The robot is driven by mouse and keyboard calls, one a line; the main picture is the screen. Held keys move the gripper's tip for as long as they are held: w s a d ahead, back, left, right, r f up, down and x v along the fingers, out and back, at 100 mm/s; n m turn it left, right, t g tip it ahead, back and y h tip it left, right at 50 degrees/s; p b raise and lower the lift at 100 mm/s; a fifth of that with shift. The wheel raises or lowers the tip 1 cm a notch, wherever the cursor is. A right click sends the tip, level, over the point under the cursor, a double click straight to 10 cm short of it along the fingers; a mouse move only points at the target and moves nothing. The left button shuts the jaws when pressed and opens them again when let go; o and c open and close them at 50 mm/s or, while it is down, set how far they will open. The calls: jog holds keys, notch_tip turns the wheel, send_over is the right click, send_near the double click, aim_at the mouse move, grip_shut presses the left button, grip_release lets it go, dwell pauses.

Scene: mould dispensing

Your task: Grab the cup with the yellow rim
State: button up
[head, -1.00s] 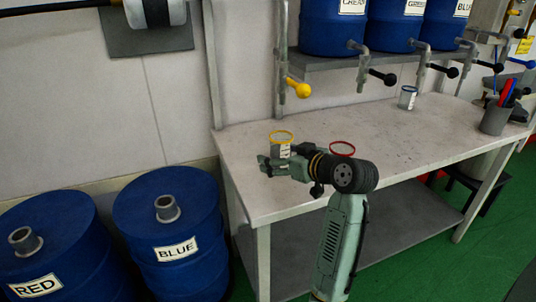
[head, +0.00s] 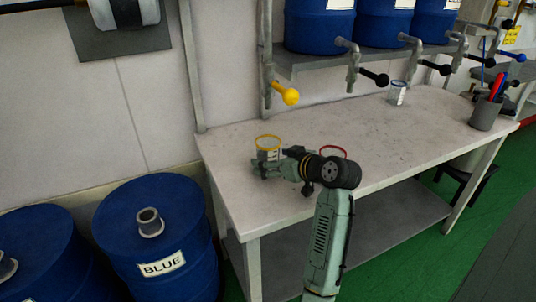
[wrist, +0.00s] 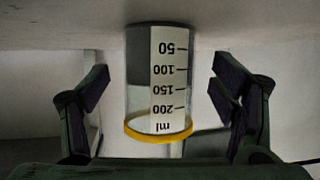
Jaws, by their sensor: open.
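The cup with the yellow rim (head: 268,143) stands on the table near its left end in the head view. In the wrist view the clear cup (wrist: 160,85) appears upside down, with a millilitre scale on its side and the yellow rim at the bottom of the picture. My gripper (wrist: 165,100) is open, with one finger on each side of the cup and a gap on both sides. In the head view my gripper (head: 262,168) is at the cup, covering its lower part. The cup with the red rim (head: 333,152) is mostly hidden behind my arm.
A cup with a blue rim (head: 398,93) stands further back on the table (head: 400,135). A grey holder with pens (head: 486,113) is at the right end. A yellow-handled tap (head: 285,94) hangs above the table's left part. Blue barrels (head: 155,235) stand at the left.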

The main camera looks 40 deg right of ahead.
jog(key=shift+x, duration=0.85)
jog(key=shift+c, duration=0.2)
jog(key=shift+r, duration=0.1)
jog(key=c, duration=1.4)
